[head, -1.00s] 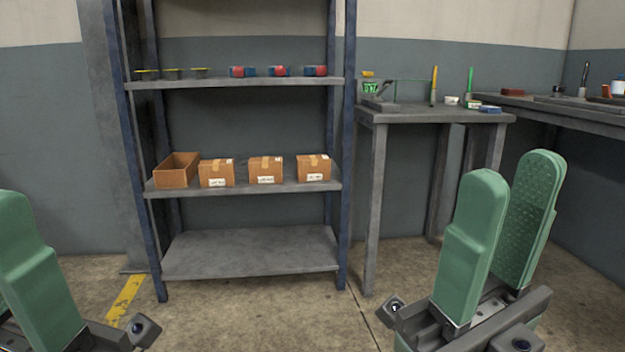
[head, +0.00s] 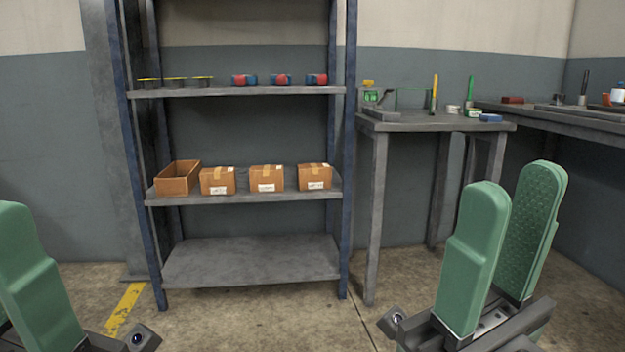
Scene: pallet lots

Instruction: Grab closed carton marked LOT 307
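Three closed brown cartons stand in a row on the middle shelf: a left one (head: 217,181), a middle one (head: 266,179) and a right one (head: 314,177). Each has tape on top and a white label on its front, too small to read, so I cannot tell which is LOT 307. An open, lidless brown box (head: 177,179) stands at the left end of the row. My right gripper (head: 510,215) is open and empty at the lower right, well short of the shelf. My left gripper (head: 30,270) shows only partly at the lower left; its opening is cut off by the frame edge.
The shelf rack (head: 250,258) has blue posts and an empty bottom shelf. Its upper shelf holds small yellow-topped items and red-blue items (head: 280,80). A grey table (head: 430,122) with tools stands right of the rack, and a bench (head: 560,112) beyond. The floor before the rack is clear.

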